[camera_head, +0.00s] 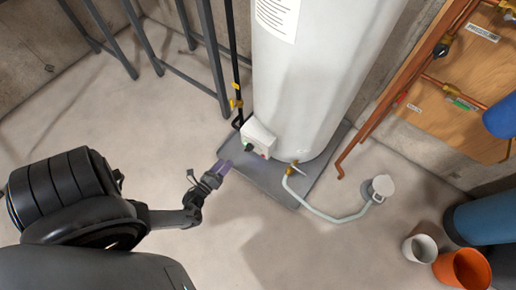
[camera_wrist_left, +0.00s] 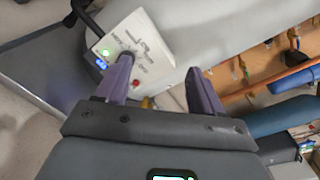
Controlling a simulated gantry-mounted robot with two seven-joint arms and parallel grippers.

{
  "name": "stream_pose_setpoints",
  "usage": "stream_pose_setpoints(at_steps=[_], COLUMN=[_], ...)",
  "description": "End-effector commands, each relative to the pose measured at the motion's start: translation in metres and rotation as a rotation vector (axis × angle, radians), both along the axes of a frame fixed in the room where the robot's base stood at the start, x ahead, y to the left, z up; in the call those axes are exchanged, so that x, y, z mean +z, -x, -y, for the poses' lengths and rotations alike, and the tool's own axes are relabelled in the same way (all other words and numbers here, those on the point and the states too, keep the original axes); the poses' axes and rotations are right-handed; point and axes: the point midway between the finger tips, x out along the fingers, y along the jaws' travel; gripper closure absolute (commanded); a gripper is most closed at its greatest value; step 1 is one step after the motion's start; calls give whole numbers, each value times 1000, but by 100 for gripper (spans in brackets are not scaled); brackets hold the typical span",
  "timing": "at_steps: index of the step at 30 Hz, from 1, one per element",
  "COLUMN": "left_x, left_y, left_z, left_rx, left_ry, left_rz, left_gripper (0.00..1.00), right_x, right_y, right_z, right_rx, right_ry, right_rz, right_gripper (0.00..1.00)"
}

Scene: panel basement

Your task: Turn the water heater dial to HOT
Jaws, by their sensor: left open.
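The white water heater (camera_head: 300,75) stands upright in the head view. Its small white control box (camera_head: 259,136) is low on its side and carries a dark dial (camera_head: 249,148). The control box (camera_wrist_left: 143,37) shows at upper left in the left wrist view, with printed labels, a green light and a red spot. The dial (camera_wrist_left: 127,57) is mostly hidden there behind one finger. My left gripper (camera_head: 222,168) is open and empty, in front of and left of the box. In the left wrist view its fingers (camera_wrist_left: 163,82) are spread apart; contact with the dial cannot be told. My right gripper is out of view.
The heater stands on a grey tray (camera_head: 295,199). A brass valve and pale hose (camera_head: 325,215) lead to a floor drain (camera_head: 381,187). An orange bucket (camera_head: 462,268) and white bucket (camera_head: 420,248) stand at lower right. The front floor is clear.

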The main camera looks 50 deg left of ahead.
Motion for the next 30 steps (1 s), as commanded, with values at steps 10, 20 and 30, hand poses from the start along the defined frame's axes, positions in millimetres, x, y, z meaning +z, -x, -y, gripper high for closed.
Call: stream_pose_setpoints(at_steps=[10, 20, 30], left_x=[-102, -113, -113], left_y=[-26, -45, -92], left_z=[-12, -15, -31], left_rx=[-8, -8, -8], left_ry=[-34, -35, -36], left_rz=[10, 30, 31], left_gripper=[32, 32, 32], right_x=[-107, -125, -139], right_y=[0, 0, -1], right_z=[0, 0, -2], right_rx=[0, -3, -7], right_ry=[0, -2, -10], right_rz=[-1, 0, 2], right_gripper=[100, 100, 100])
